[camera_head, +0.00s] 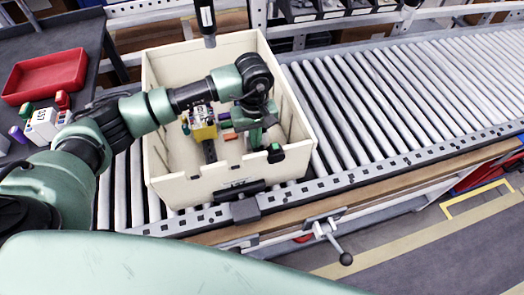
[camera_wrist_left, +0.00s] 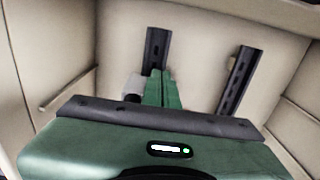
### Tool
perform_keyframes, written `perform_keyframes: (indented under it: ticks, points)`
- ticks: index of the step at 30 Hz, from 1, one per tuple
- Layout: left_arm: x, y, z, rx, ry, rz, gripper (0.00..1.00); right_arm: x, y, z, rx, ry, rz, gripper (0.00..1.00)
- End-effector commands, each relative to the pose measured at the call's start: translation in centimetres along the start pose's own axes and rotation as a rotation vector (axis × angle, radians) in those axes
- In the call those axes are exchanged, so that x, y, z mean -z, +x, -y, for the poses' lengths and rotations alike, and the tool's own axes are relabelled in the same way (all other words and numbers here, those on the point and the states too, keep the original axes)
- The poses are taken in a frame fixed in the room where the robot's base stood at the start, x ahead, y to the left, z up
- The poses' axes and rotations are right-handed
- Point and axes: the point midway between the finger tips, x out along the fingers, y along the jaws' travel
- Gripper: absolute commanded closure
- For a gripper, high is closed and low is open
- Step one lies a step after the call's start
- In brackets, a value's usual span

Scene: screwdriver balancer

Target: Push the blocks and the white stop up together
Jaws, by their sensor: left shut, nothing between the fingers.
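My left gripper (camera_head: 257,132) is inside the cream box, pointing down. In the left wrist view its green fingers (camera_wrist_left: 161,88) are shut with nothing between them. A pale grey-white piece (camera_wrist_left: 133,86), possibly the white stop, sits just left of the fingers beside a dark slotted rail (camera_wrist_left: 156,48); I cannot tell whether they touch. In the head view a yellow block (camera_head: 204,132) and an orange piece (camera_head: 230,136) lie left of the gripper, with small purple and green pieces near. My arm hides part of this group. My right gripper is not in view.
The box walls (camera_head: 168,185) stand close around the gripper. A second dark slotted rail (camera_wrist_left: 238,78) is on the right in the wrist view. A dark tool (camera_head: 207,22) hangs above the box's back edge. A red tray (camera_head: 45,75) is at left; the roller conveyor (camera_head: 400,90) at right is clear.

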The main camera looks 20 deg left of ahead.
Motion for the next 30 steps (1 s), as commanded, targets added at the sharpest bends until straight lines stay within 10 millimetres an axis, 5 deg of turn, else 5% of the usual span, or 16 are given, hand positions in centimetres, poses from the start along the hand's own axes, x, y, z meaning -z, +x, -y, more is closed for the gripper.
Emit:
perform_keyframes:
  ticks: [30]
  points:
    - [0.72, 0.08, 0.08, 0.001, -0.003, -0.004, 1.00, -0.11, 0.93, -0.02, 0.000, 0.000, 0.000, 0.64]
